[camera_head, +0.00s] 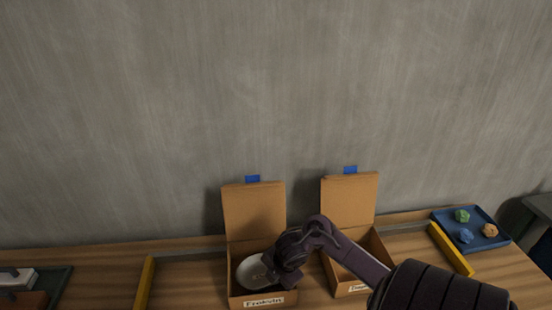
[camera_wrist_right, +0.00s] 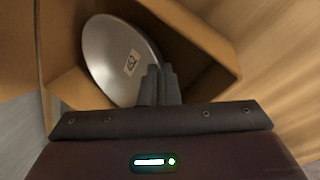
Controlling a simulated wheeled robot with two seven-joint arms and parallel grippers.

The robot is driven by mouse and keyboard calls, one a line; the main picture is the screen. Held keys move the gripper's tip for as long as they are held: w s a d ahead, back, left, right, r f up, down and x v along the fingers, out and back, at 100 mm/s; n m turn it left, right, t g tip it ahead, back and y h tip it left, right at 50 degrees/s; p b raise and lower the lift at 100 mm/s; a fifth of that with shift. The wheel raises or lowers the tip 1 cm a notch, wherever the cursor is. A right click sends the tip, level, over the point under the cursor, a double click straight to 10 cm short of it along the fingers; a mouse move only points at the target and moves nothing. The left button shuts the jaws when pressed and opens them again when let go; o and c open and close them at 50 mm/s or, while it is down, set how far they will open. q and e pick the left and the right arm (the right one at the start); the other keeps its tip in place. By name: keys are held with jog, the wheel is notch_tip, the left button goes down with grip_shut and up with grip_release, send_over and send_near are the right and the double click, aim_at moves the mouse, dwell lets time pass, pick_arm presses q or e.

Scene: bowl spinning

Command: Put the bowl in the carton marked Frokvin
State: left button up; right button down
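The pale grey bowl (camera_head: 252,272) is inside the open carton marked Frokvin (camera_head: 264,303), tilted, with a small printed mark on it. In the right wrist view the bowl (camera_wrist_right: 112,50) shows as a tilted disc within the brown cardboard walls. My right gripper (camera_head: 276,272) reaches into this carton from the right. In the wrist view its fingers (camera_wrist_right: 160,80) are close together at the bowl's rim and appear shut on it. The bowl's lower side and its contact with the carton floor are hidden. My left gripper is not in view.
A second open carton (camera_head: 350,290) stands just right, partly behind my right arm; its label is partly hidden. Yellow bars (camera_head: 146,282) (camera_head: 450,249) lie on either side. A blue tray (camera_head: 488,243) with coloured lumps is at right, a dark tray (camera_head: 60,284) at left. A wall stands behind.

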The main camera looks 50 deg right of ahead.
jog(key=c, duration=1.7)
grip_release()
jog(key=shift+r, duration=0.1)
jog(key=shift+p+v, duration=1.65)
jog(key=shift+v, duration=4.35)
